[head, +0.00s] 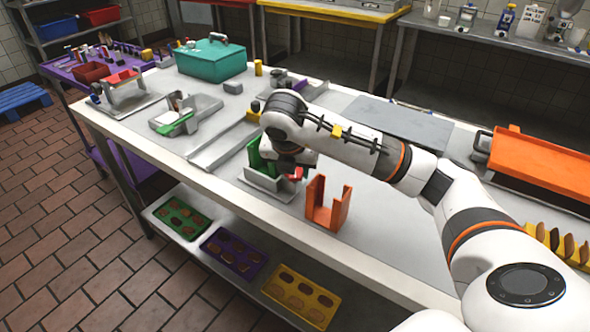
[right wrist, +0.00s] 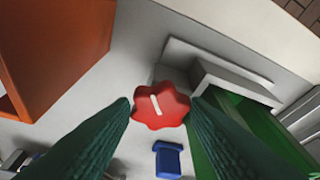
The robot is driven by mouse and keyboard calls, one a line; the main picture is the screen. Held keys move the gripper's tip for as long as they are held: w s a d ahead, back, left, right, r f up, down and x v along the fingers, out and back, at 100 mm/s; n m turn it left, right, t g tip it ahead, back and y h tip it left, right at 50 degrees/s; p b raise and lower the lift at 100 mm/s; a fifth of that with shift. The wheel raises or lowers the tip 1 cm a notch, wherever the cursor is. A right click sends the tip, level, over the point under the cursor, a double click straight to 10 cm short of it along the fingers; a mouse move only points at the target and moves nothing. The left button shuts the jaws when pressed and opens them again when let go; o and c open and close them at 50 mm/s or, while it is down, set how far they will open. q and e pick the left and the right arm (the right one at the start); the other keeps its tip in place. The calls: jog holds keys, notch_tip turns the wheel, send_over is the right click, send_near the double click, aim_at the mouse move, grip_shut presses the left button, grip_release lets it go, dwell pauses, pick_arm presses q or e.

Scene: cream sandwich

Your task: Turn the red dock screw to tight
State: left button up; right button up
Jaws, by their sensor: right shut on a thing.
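The red dock screw (right wrist: 160,105) is a lobed knob with a white line on its top, in the middle of the right wrist view. In the head view the red screw (head: 296,174) shows at the right side of the grey dock (head: 272,188). My right gripper (right wrist: 160,112) is shut on the screw, one dark green finger on each side of it. In the head view my right gripper (head: 288,172) reaches down over the dock, and my wrist hides part of it. The white line is tilted. My left gripper is not in view.
An orange U-shaped holder (head: 328,205) stands right of the dock near the table's front edge. A green part (head: 258,160) stands in the dock. A blue peg (right wrist: 168,160) is close below the screw in the wrist view. A grey channel (head: 222,145) lies to the left.

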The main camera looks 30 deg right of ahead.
jog(key=shift+w+r+m+g, duration=0.1)
jog(key=shift+m+g, duration=0.2)
jog(key=shift+m, duration=0.5)
jog(key=o, duration=0.7)
jog(key=shift+a, duration=0.1)
jog(key=p+v, duration=0.4)
jog(key=v, duration=0.8)
jog(key=shift+a, duration=0.15)
jog(key=shift+w, duration=0.1)
